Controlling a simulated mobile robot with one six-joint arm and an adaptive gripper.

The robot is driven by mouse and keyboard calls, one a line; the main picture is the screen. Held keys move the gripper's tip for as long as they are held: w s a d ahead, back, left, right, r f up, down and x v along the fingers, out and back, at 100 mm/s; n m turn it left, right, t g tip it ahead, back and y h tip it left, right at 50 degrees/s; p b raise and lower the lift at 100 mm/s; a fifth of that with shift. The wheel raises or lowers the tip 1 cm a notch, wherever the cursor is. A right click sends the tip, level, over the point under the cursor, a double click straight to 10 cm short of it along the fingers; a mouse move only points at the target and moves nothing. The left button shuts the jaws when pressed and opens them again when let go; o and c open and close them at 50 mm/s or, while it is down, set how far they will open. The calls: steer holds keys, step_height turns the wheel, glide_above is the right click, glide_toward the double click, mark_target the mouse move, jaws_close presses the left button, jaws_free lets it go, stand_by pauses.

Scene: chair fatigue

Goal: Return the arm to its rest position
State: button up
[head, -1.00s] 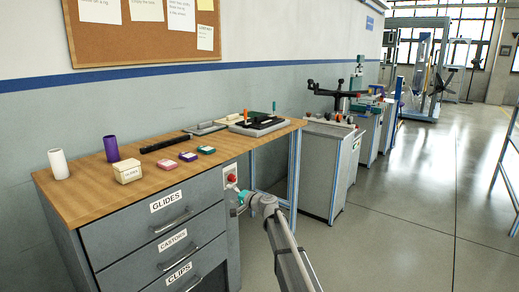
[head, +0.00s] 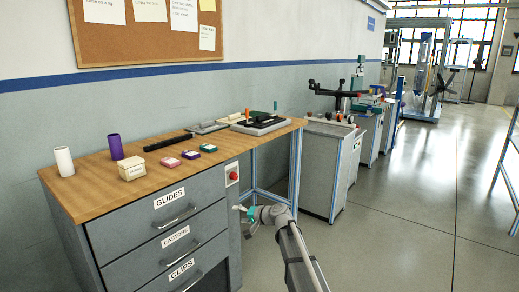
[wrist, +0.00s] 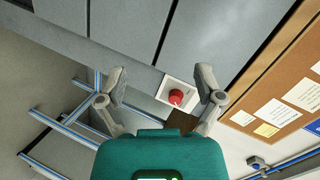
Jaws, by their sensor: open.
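My gripper (head: 245,222) hangs in front of the right end of the drawer cabinet, below the red button (head: 234,176). In the wrist view its two fingers stand apart with nothing between them, so my gripper (wrist: 162,75) is open and empty. The red button also shows in the wrist view (wrist: 176,97) on its pale plate, beyond the fingers and apart from them. My arm (head: 292,250) reaches up from the bottom edge of the head view, bent at a joint near the gripper.
A wooden-topped bench (head: 95,196) carries a white cylinder (head: 63,161), a purple cylinder (head: 115,147), a cream box (head: 132,168), several small cartons and a black bar. Drawers (head: 175,216) sit below. Grey cabinets (head: 325,168) stand farther right. The floor (head: 410,220) to the right is clear.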

steer(key=s+d+f+n+g+h, duration=0.1)
steer(key=s+d+f+g+h, duration=0.25)
steer(key=s+d, duration=0.6)
steer(key=s+d+f+n+g+h+p, duration=0.15)
steer(key=s+d+f+h, duration=0.45)
steer(key=s, duration=0.7)
steer(key=s+d+f+g+h, duration=0.2)
steer(key=s+d+g+h, duration=0.1)
steer(key=s+d, duration=0.7)
step_height(320, 180, up, 30)
steer(key=a+p, duration=0.1)
steer(key=p, duration=2.8)
steer(key=shift+s+p, duration=0.3)
steer(key=shift+s, duration=0.1)
steer(key=shift+a+y, duration=0.1)
steer(key=shift+y, duration=0.15)
